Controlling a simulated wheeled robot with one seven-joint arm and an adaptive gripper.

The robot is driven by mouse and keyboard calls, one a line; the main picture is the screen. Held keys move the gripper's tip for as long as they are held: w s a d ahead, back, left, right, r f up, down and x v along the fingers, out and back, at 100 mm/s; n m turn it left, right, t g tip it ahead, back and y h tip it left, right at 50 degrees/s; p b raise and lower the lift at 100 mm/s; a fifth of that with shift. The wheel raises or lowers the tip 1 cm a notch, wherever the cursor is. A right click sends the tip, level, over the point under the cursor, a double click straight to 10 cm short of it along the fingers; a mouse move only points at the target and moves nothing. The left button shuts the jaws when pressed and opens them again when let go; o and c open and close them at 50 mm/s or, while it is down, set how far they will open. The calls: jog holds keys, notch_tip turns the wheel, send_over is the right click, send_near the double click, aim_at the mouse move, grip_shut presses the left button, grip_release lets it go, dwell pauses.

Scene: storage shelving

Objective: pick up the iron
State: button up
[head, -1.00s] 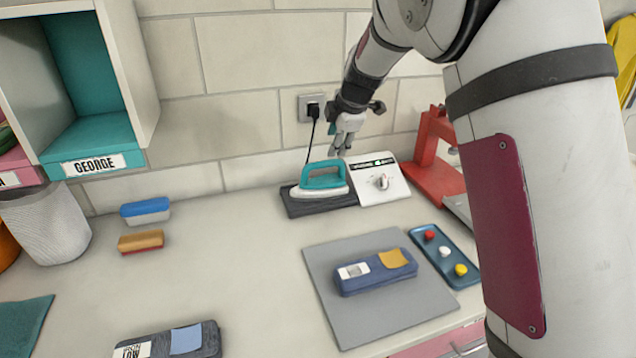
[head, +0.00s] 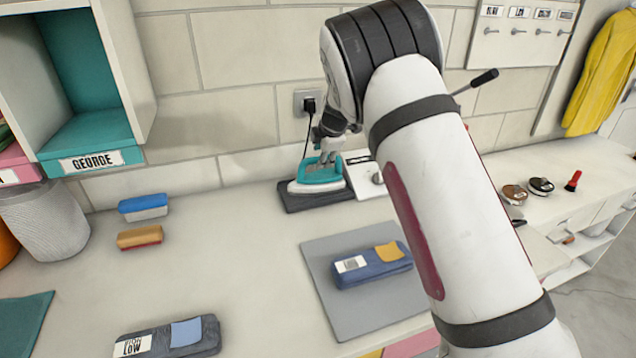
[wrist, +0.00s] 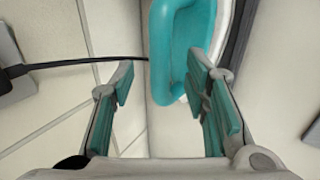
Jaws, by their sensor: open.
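The iron (head: 301,187) has a teal handle and a pale body. It rests on a dark pad (head: 318,201) at the back of the counter, by the tiled wall. My gripper (head: 326,160) is right at the handle, with its fingers partly overlapping it in the head view. In the wrist view the teal handle (wrist: 177,60) lies ahead of the fingers and nearer the right finger. My gripper (wrist: 160,95) is open, with teal pads on both fingers and nothing clamped between them. Part of the iron is hidden behind my gripper.
A black cord runs up to a wall socket (head: 306,102) behind the iron. A white control box (head: 362,180) stands beside the pad, partly behind my arm. A blue folded case (head: 370,267) lies on a grey mat (head: 330,310). Brushes (head: 143,207) lie at left; the counter's middle is clear.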

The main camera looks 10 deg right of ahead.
aim_at(314, 173)
jog(key=shift+x, duration=1.95)
grip_shut()
jog(key=shift+r, duration=0.15)
